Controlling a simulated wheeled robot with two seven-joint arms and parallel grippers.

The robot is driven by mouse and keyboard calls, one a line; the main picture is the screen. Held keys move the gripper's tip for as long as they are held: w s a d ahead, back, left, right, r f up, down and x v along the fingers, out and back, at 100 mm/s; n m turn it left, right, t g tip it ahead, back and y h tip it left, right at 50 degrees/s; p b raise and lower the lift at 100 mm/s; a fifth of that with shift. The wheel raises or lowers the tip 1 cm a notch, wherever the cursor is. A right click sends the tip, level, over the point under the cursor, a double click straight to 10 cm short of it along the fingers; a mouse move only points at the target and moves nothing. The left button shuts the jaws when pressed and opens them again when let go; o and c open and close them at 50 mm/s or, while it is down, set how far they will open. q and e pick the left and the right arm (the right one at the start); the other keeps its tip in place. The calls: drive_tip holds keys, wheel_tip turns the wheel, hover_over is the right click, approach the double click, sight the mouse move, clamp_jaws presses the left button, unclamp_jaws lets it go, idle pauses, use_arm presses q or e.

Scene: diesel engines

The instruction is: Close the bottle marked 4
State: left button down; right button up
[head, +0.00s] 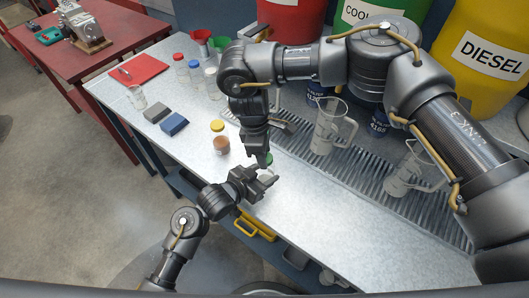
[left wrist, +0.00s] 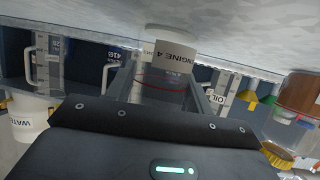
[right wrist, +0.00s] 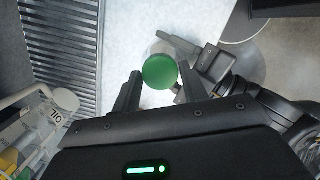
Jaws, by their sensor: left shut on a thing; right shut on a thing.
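The bottle marked ENGINE 4 (left wrist: 172,57) is a clear bottle with a white label, upside down in the left wrist view. My left gripper (head: 264,182) is shut on it; its fingers stand at both sides of it in the left wrist view (left wrist: 163,92). A round green cap (right wrist: 160,71) sits between the fingers of my right gripper (right wrist: 155,90), which is shut on it from above. In the head view the cap (head: 268,159) shows just above my left gripper. Whether the cap touches the bottle's mouth is hidden.
A brown-filled bottle with a yellow cap (head: 220,140) stands close to the left. Grey and blue blocks (head: 173,124), a red folder (head: 139,68) and capped bottles lie farther off. Clear jugs (head: 330,127) stand on the drain grate (head: 357,175). The bench front right is clear.

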drive_tip(key=m+g, duration=0.1)
drive_tip(key=m, duration=0.8)
drive_tip(key=shift+y, duration=0.4)
drive_tip(key=m, duration=0.3)
drive_tip(key=m+y, duration=0.1)
drive_tip(key=m, duration=0.3)
drive_tip(key=shift+d+g, duration=0.1)
drive_tip(key=shift+g, duration=0.2)
drive_tip(key=o, duration=0.9)
drive_tip(key=shift+w, duration=0.1)
drive_tip(key=shift+o, duration=0.2)
drive_tip(key=shift+r, duration=2.25)
drive_tip(key=shift+c, duration=0.2)
